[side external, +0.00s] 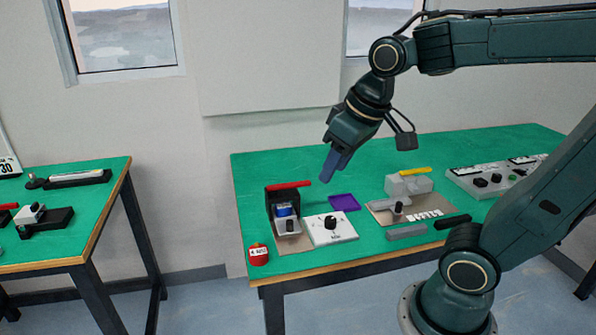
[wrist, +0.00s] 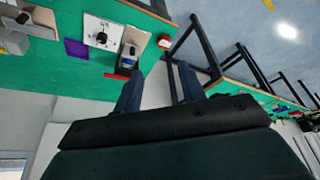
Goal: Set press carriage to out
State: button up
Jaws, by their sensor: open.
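A small press with a dark frame (side external: 271,203) and a red handle (side external: 290,185) stands on the left part of the green table. A grey carriage block (side external: 288,227) with a dark knob sits low at its front, and a blue part (side external: 284,210) shows just behind the block. How far out the carriage stands is hard to tell.
A white knob panel (side external: 345,236) sits right of the press, with a purple tray (side external: 344,202) behind it. A red can (side external: 258,255) stands at the front-left edge. A grey device with a yellow handle (side external: 415,171) and a control box (side external: 492,183) stand farther right.

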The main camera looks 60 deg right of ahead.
jog(key=w+d+f+m+g, duration=0.1)
jog(key=w+d+f, duration=0.15)
jog(key=w, duration=0.35)
jog(key=m+g, duration=0.3)
send_over(290, 221)
notch_tip(290, 221, down, 15)
jog(key=shift+r, duration=0.2)
jog(key=shift+f, duration=0.2)
jog(key=shift+n, duration=0.3)
notch_tip(290, 221, down, 13)
jog(key=shift+f, duration=0.2)
jog(key=shift+a, duration=0.1)
grip_shut()
